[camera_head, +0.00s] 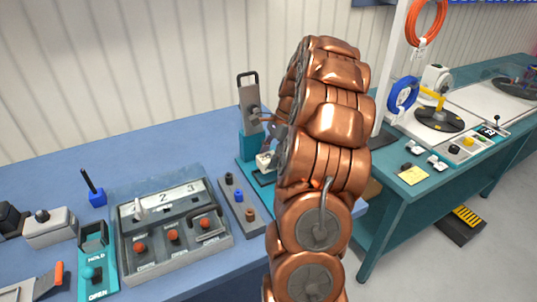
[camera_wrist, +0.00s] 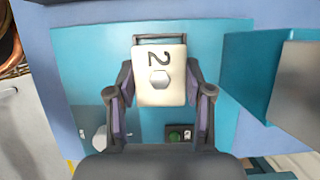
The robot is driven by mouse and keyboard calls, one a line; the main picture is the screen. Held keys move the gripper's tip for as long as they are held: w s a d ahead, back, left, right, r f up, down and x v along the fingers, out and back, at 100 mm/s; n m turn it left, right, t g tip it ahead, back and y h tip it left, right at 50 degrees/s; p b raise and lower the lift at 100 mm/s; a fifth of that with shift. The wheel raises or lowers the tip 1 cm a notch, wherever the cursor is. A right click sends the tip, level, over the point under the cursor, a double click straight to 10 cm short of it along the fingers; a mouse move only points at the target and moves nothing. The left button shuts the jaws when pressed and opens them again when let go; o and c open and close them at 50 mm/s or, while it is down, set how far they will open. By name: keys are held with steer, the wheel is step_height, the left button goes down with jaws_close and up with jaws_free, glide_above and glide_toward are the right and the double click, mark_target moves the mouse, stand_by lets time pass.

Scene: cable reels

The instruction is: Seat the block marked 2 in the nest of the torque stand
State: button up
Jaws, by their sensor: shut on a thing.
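The cream block marked 2 (camera_wrist: 172,92), with a hex bolt head on its face, sits between the fingers of my gripper (camera_wrist: 160,80) in the wrist view. My gripper is shut on its sides. The block is over the teal base of the torque stand (camera_wrist: 235,145). A thin grey frame (camera_wrist: 160,39) shows just past the block's far edge. The rest of the nest is hidden, so I cannot tell whether the block touches it. In the head view the block (camera_head: 264,161) is low beside the stand's teal column (camera_head: 247,147); my copper arm hides most of the gripper.
The stand's teal and grey upright (camera_wrist: 270,70) is close on the right in the wrist view. A grey tray (camera_head: 170,250) with slots and red knobs lies left of the stand. A strip with several pegs (camera_head: 240,205) lies between them. A teal bench (camera_head: 400,195) stands right.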

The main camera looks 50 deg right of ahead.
steer(key=shift+a, duration=0.15)
steer(key=shift+f, duration=0.1)
stand_by(0.7)
steer(key=shift+f, duration=0.8)
steer(key=shift+f+b, duration=0.5)
steer(key=shift+f, duration=0.4)
steer(key=o, duration=1.3)
steer(key=shift+o, duration=0.2)
